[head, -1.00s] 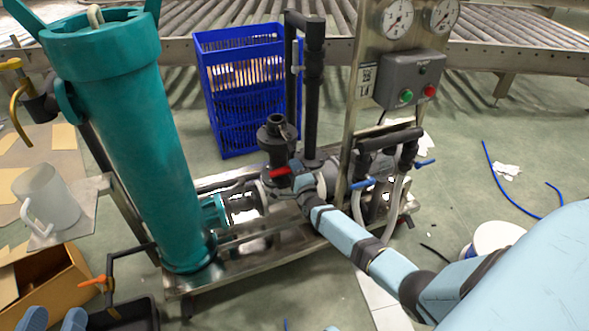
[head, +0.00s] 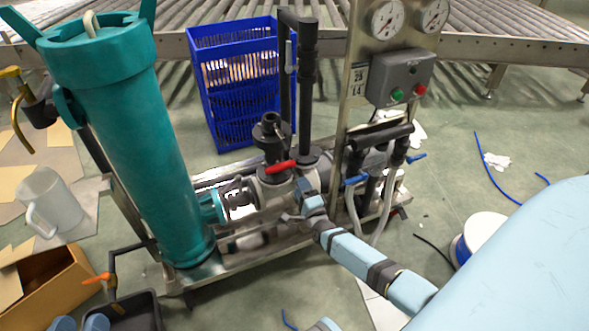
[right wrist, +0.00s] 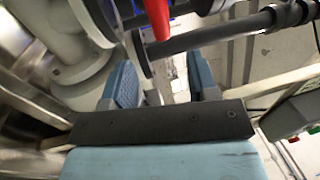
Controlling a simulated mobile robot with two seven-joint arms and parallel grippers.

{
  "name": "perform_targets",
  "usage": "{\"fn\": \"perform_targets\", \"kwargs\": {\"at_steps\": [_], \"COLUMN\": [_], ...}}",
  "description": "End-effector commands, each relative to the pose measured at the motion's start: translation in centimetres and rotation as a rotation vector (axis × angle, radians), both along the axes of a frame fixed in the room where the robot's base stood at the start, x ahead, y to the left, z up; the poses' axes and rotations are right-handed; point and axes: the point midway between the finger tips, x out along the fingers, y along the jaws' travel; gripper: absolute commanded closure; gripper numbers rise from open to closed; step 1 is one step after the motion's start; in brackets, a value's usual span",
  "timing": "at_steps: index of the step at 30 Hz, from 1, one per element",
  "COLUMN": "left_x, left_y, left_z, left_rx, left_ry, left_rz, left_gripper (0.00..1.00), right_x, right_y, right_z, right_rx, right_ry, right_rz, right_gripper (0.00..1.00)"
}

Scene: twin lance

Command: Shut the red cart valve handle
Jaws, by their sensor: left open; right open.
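The red valve handle (head: 280,167) sits on the pump pipework in the middle of the cart, lying roughly sideways with a slight tilt in the head view. In the right wrist view the red handle (right wrist: 157,18) hangs in from the top, above the gap between the fingers. My right gripper (head: 305,190) is just below and right of the handle; it is open and empty, its two blue fingers apart in the right wrist view (right wrist: 163,80). Whether it touches the handle I cannot tell.
A tall teal cylinder (head: 135,130) stands on the cart's left. Black pipes (head: 308,90) rise behind the handle. A gauge panel with a grey button box (head: 400,77) and blue-handled valves (head: 355,180) stand to the right. A blue crate (head: 232,85) is behind. An orange-handled valve (head: 97,278) is at lower left.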

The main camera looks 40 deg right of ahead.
Motion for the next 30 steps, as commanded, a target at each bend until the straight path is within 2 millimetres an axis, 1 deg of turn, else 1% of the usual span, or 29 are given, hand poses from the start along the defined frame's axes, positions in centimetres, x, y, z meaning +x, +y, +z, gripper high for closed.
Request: {"fn": "perform_targets", "kwargs": {"at_steps": [1, 3, 6, 9, 26, 28, 30], "left_x": [-0.2, -0.4, -0.6, -0.7, -0.7, -0.8, -0.7], "left_y": [-0.1, -0.2, -0.4, -0.5, -0.4, -0.4, -0.3], "left_z": [0.1, -0.2, -0.6, -0.9, -0.4, -0.1, 0.5], "left_rx": [-0.01, -0.022, -0.035, -0.04, -0.043, -0.043, -0.046], "left_ry": [0.024, 0.051, 0.078, 0.092, 0.081, 0.08, 0.078], "left_rz": [0.0, -0.002, 0.001, 0.002, -0.001, 0.001, 0.01], "left_gripper": [0.57, 0.57, 0.57, 0.57, 0.57, 0.57, 0.57], "right_x": [-1.0, -2.0, -3.0, -3.5, -3.6, -3.6, -3.6], "right_y": [0.3, 0.5, 0.8, 0.9, 0.9, 0.9, 0.9], "right_z": [0.0, -0.2, -0.5, -0.7, -0.8, -0.4, 0.6], "right_rx": [0.0, 0.001, 0.001, 0.001, 0.001, 0.001, 0.001], "right_ry": [0.002, 0.002, 0.001, -0.001, -0.001, -0.001, -0.001], "right_rz": [0.0, 0.0, 0.0, 0.0, 0.0, 0.0, 0.0], "right_gripper": [0.46, 0.46, 0.46, 0.46, 0.46, 0.46, 0.46]}}
